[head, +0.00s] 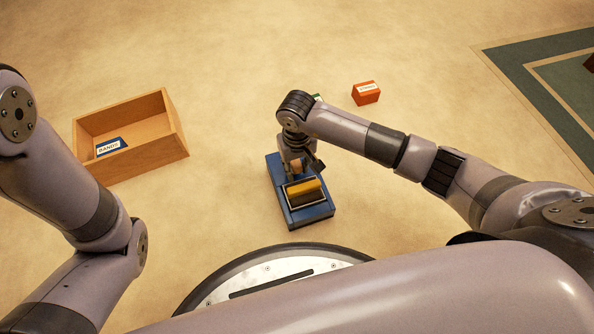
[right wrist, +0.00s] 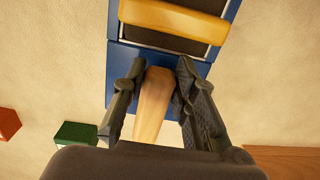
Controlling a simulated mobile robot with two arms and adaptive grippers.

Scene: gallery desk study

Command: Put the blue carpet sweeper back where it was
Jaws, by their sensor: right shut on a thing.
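The blue carpet sweeper (head: 312,214) is a blue box with a yellow roller in a dark opening. It is in the lower middle of the head view, just ahead of my round base. In the right wrist view its blue body (right wrist: 119,68) fills the upper middle. My right gripper (head: 296,163) is shut on its pale wooden handle (right wrist: 154,100); the fingers (right wrist: 160,68) lie on both sides of it. I cannot tell whether the sweeper touches the floor. My left arm enters at left, but its gripper is out of view.
An open wooden tray (head: 142,158) on the left holds a blue block (head: 112,147) labelled BANDS. An orange-red labelled block (head: 367,93) lies beyond my right arm. A green block (right wrist: 75,135) is partly hidden in the head view. A green-bordered rug (head: 545,85) is at upper right. Floor between tray and sweeper is clear.

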